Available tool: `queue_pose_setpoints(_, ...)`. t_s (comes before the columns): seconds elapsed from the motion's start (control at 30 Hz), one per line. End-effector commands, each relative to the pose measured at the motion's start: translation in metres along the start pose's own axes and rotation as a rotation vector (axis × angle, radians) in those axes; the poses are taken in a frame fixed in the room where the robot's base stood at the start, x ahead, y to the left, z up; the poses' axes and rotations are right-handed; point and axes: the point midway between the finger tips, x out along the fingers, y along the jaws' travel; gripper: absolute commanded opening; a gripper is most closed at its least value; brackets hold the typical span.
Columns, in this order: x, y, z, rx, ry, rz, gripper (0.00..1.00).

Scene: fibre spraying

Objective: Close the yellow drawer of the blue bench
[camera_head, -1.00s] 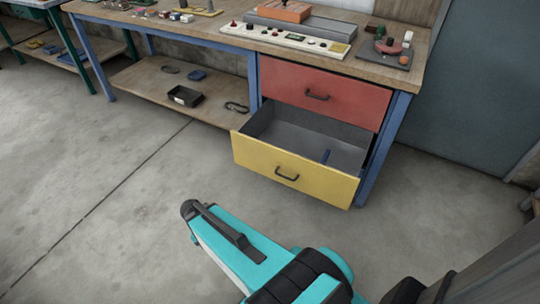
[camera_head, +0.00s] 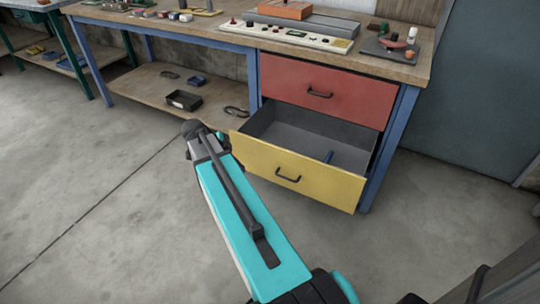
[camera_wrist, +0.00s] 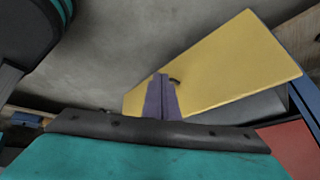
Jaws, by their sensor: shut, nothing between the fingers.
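The yellow drawer (camera_head: 297,172) of the blue bench (camera_head: 385,140) is pulled out below the shut red drawer (camera_head: 326,92). Its front carries a dark handle (camera_head: 288,175), and a small blue item (camera_head: 328,157) lies inside. In the wrist view the yellow drawer front (camera_wrist: 215,65) fills the upper right, tilted. My gripper (camera_wrist: 161,78) is shut and empty, its purple-grey fingers overlapping the drawer front in that view. I cannot tell whether they touch it. In the head view my arm reaches to the left of the drawer, and the fingers are hidden.
The bench top (camera_head: 220,27) holds a control panel (camera_head: 286,36) and small parts. A low shelf (camera_head: 150,85) carries a black tray (camera_head: 184,100). Grey floor (camera_head: 90,190) is open left of and in front of the drawer. A grey door (camera_head: 470,100) stands at right.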

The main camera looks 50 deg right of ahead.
Motion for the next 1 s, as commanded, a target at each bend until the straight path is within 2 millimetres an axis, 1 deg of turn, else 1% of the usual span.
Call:
queue_pose_setpoints(0.03, -0.002, -0.011, -0.011, 0.085, 0.012, -0.011, 0.00)
queue_pose_setpoints(0.2, -0.018, -0.035, -0.050, 0.340, 0.050, -0.043, 0.00)
queue_pose_setpoints(0.3, -0.025, -0.042, -0.065, 0.438, 0.064, -0.057, 0.00)
queue_pose_setpoints(0.4, -0.029, -0.046, -0.073, 0.494, 0.071, -0.065, 0.00)
queue_pose_setpoints(0.5, -0.030, -0.047, -0.077, 0.514, 0.074, -0.067, 0.00)
queue_pose_setpoints(0.8, -0.030, -0.047, -0.077, 0.513, 0.074, -0.067, 0.00)
queue_pose_setpoints(1.0, -0.023, -0.047, -0.078, 0.513, 0.075, -0.065, 0.00)
